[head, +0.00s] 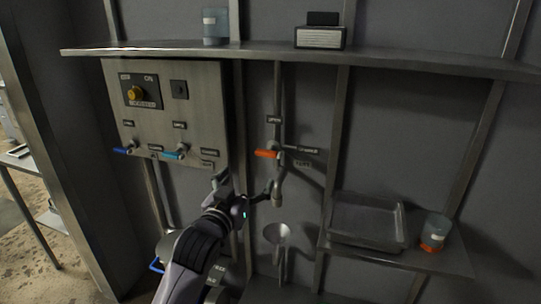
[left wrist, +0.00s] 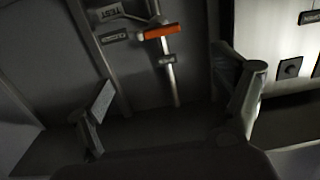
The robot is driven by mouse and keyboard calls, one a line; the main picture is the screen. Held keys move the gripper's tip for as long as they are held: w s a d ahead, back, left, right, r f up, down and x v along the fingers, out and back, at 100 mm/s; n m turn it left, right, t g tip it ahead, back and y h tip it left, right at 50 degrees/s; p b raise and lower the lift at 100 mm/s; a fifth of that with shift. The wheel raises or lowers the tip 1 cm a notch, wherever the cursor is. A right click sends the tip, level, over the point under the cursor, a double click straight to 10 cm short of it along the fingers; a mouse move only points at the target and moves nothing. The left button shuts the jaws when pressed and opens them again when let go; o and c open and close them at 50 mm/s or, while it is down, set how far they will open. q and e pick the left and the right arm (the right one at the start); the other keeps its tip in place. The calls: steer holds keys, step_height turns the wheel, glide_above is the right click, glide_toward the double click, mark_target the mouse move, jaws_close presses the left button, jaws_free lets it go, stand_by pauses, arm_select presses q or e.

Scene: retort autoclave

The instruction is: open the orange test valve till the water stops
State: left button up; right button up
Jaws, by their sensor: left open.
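The orange test valve handle (head: 267,153) sits on a vertical pipe right of the control panel in the head view, lying about level. It also shows in the left wrist view (left wrist: 162,31), beyond my fingers, beside a TEST label (left wrist: 110,12). Below it a spout (head: 278,196) points down over a funnel (head: 278,235). I cannot make out any water stream. My left gripper (head: 246,198) is below and left of the handle, apart from it; in the left wrist view its fingers (left wrist: 172,100) are spread and empty. My right gripper is not in view.
The control panel (head: 208,100) has a yellow knob (head: 134,93) and two blue valve handles (head: 174,154). A shelf (head: 420,63) runs above. A metal tray (head: 366,222) and an orange-based jar (head: 435,233) stand on a low shelf at right.

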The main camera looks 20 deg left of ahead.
arm_select(q)
glide_toward(267, 153)
steer(key=w, duration=0.9)
steer(key=shift+w+d+p, duration=0.2)
steer(key=shift+w+p, duration=0.15)
steer(key=shift+w+f, duration=0.1)
steer(key=shift+w, duration=0.55)
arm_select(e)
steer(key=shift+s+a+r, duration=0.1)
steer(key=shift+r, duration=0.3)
arm_select(q)
steer(key=shift+c, duration=0.6)
steer(key=c, duration=1)
steer(key=shift+c, duration=0.2)
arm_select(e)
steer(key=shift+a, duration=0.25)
